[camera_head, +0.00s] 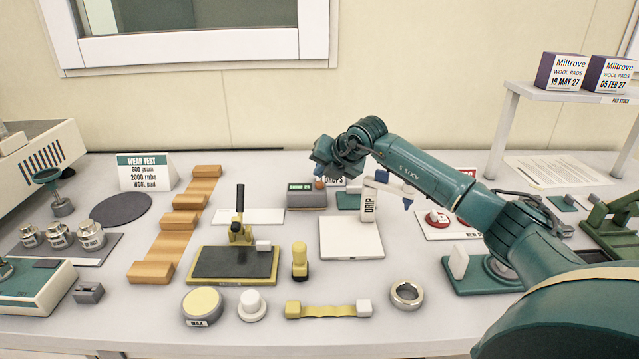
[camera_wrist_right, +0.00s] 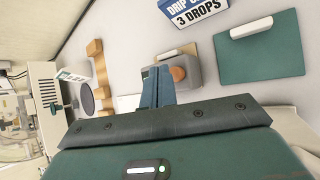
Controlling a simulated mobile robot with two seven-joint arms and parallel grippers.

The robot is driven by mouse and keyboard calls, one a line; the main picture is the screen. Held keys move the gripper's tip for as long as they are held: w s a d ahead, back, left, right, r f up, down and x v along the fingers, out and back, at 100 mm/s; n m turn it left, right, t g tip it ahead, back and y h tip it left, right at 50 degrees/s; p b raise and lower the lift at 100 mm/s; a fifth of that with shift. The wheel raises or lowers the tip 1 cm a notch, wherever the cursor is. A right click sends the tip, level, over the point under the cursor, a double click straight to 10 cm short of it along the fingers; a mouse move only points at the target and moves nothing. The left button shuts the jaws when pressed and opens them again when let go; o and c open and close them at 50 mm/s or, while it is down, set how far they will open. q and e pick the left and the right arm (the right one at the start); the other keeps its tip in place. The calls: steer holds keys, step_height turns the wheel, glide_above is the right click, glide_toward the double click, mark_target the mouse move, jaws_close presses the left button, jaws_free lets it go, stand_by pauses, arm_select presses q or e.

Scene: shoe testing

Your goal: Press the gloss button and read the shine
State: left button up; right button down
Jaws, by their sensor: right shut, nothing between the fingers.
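The gloss meter (camera_head: 306,199) is a small grey box at the back middle of the table, with a green panel on its front; the panel's text is too small to read surely. Its round orange button (camera_head: 319,184) sits on top at the right. The meter (camera_wrist_right: 192,66) and button (camera_wrist_right: 178,74) also show in the right wrist view. My right gripper (camera_head: 322,173) is shut and empty, pointing down just above the button. In the wrist view its closed fingers (camera_wrist_right: 156,80) are beside the button; I cannot tell whether they touch it. My left gripper is out of view.
A white DRIP bottle (camera_head: 368,206) stands close to the right, by a white plate (camera_head: 351,243). A dark green pad (camera_wrist_right: 262,48) and a "3 DROPS" sign (camera_wrist_right: 200,12) are near the meter. Wooden blocks (camera_head: 174,222) stand left. A raised shelf (camera_head: 560,93) is at the right.

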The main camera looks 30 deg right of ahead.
mark_target(323, 190)
steer(key=shift+f, duration=0.4)
steer(key=shift+f+b, duration=0.2)
steer(key=shift+b, duration=0.2)
steer(key=shift+s+f+b, duration=0.1)
steer(key=shift+f+b, duration=0.25)
steer(key=shift+f, duration=0.3)
stand_by(0.6)
steer(key=shift+d+r+p, duration=0.2)
steer(key=shift+r+p, duration=0.35)
steer(key=shift+r, duration=0.55)
step_height(323, 190, up, 5)
steer(key=p, duration=0.3)
steer(key=shift+a, duration=0.1)
